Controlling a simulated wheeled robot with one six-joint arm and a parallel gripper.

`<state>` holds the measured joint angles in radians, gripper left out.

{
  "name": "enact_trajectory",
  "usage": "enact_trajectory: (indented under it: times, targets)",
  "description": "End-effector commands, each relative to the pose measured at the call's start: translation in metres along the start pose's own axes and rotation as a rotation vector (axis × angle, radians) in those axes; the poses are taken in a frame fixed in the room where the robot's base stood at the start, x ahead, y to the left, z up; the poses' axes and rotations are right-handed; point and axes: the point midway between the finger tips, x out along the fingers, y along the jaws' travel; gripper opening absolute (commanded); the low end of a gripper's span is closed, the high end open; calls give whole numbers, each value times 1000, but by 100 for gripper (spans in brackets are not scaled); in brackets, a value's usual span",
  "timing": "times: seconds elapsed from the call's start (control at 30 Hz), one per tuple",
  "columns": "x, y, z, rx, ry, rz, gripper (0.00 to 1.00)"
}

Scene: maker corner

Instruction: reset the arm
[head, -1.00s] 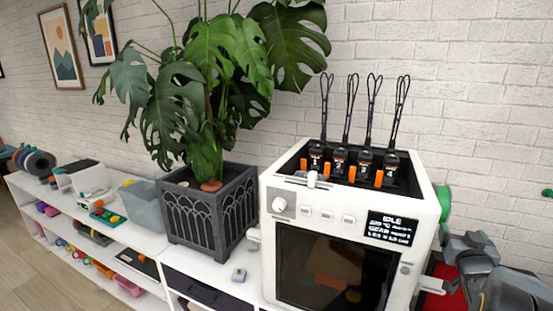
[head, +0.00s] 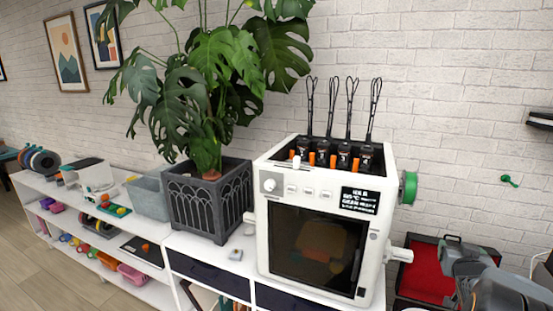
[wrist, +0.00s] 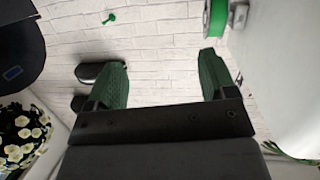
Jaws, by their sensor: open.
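My gripper (wrist: 160,84) shows in the wrist view with its two green fingers spread wide apart. Nothing is between them; only the white brick wall shows there. In the head view parts of my grey arm (head: 480,275) show at the lower right corner, and the fingertips cannot be made out there.
A white 3D printer (head: 264,235) with a green spool (head: 409,187) on its right side stands on the white shelf unit (head: 140,297). A potted plant (head: 205,210) stands left of it. A red-lined open case (head: 425,268) lies right of the printer, close to my arm.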

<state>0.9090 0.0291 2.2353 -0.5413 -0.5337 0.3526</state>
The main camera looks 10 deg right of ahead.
Motion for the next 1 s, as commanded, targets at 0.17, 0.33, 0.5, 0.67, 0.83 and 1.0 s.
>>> enact_trajectory:
  times: [0.17, 0.33, 0.5, 0.67, 0.83, 1.0]
  targets:
    - [-10, 9, 34, -5, -185, 79, 78]
    - [-33, -5, 65, -17, -411, 115, 78]
    - [-92, -69, 95, -66, -737, 35, 78]
    - [-178, -148, 110, -168, -997, -172, 78]
    - [-244, -202, 108, -278, -1058, -377, 78]
    - [-269, -229, 98, -352, -982, -491, 78]
